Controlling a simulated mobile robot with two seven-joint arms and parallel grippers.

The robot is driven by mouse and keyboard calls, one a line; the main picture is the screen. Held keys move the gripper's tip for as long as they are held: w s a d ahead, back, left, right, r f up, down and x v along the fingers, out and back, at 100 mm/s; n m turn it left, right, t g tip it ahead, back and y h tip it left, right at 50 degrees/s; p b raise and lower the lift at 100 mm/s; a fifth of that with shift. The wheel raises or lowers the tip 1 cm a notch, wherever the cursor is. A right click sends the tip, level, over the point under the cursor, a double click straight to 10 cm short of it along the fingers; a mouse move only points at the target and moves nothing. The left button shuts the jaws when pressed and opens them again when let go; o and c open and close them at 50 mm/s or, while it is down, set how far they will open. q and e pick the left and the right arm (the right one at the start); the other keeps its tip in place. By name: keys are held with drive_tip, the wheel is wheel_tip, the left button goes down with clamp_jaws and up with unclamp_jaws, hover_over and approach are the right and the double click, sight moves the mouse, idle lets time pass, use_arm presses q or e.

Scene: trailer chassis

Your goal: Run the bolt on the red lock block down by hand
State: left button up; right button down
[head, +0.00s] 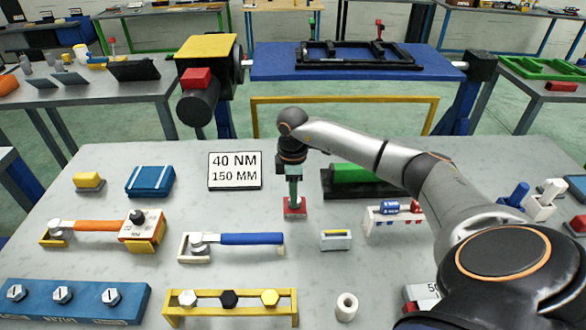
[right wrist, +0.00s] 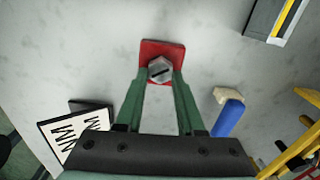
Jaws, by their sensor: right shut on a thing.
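The red lock block (head: 294,212) sits on the pale workbench near the middle; it also shows in the right wrist view (right wrist: 154,47). A grey hex bolt head (right wrist: 160,70) with a dark slot mark is over the block. My right gripper (head: 293,193) points straight down above the block. In the right wrist view its two green fingers (right wrist: 160,84) are shut on the bolt head, one on each side. How much bolt shank is above the block cannot be told. My left gripper is not in view.
A sign (head: 235,170) reads 40 NM, 150 MM. A blue-handled wrench (head: 250,239) and an orange-handled wrench (head: 95,226) lie in front. A yellow rack (head: 232,311) holds bolts. A black frame (head: 350,62) rests on a blue stand behind. Bare bench surrounds the block closely.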

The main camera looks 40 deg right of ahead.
drive_tip(key=shift+w+d+r+m, duration=0.1)
drive_tip(key=shift+w+r+m, duration=0.15)
drive_tip(key=shift+r+m, duration=0.1)
drive_tip(key=c, duration=1)
unclamp_jaws()
drive_tip(key=o, duration=0.4)
drive_tip(key=shift+s, duration=0.1)
drive_tip(key=shift+c, duration=0.2)
drive_tip(key=shift+o, duration=0.6)
drive_tip(key=shift+f, duration=0.15)
drive_tip(key=shift+s, duration=0.1)
wheel_tip(320, 180, up, 13)
drive_tip(key=b, duration=0.1)
drive_tip(key=shift+f, duration=0.2)
